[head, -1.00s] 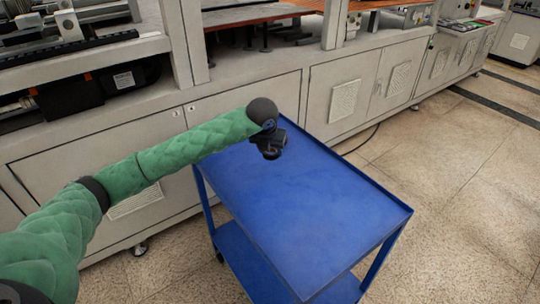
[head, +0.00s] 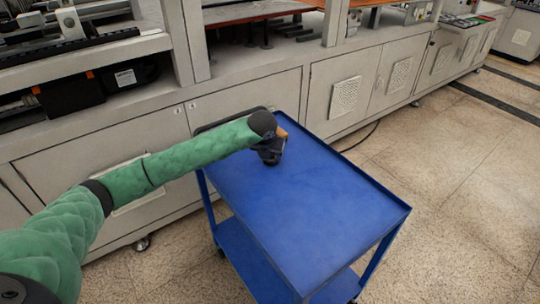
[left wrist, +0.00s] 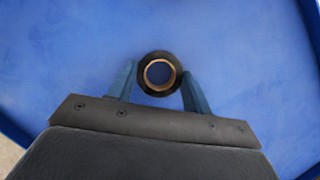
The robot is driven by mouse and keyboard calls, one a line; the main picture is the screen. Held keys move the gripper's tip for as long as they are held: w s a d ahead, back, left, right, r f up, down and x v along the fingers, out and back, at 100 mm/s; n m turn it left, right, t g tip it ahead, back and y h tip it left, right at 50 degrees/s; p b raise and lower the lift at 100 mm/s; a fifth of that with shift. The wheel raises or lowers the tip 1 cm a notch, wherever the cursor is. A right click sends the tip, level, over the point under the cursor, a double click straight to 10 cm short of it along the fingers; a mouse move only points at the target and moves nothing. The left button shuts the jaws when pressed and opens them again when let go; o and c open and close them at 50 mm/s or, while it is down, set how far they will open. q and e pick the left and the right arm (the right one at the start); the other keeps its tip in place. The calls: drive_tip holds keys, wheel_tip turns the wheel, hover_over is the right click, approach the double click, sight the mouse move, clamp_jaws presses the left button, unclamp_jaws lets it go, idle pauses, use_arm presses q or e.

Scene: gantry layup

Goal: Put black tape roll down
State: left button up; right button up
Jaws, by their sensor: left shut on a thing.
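The black tape roll (left wrist: 160,93) shows in the left wrist view as a dark ring with a tan inner rim. Blue shows through its hole. It sits between the two blue fingers of my left gripper (left wrist: 158,74), which is shut on it. In the head view my left gripper (head: 270,154) points down over the far left part of the blue cart top (head: 310,205). I cannot tell whether the roll touches the cart top. The roll is not clearly made out in the head view. My right gripper is not in view.
The cart top is otherwise bare, with a low raised rim, and a lower shelf (head: 245,255) is below. A long pale machine cabinet (head: 255,95) stands just behind the cart. Open tiled floor (head: 455,190) lies to the right.

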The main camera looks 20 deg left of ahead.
use_arm(q)
drive_tip(key=o, duration=1)
drive_tip(key=shift+c, duration=0.2)
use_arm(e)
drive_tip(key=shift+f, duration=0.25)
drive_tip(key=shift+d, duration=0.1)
use_arm(q)
drive_tip(key=shift+r, duration=0.1)
drive_tip(key=shift+s+r, duration=0.15)
drive_tip(key=shift+r, duration=0.1)
drive_tip(key=b+v, duration=0.2)
drive_tip(key=v, duration=0.9)
drive_tip(key=shift+r, duration=0.15)
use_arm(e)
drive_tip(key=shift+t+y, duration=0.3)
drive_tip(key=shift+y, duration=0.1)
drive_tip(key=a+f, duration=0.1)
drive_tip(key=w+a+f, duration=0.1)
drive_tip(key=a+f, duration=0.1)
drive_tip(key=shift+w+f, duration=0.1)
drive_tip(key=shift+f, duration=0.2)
use_arm(q)
drive_tip(key=shift+s, duration=0.1)
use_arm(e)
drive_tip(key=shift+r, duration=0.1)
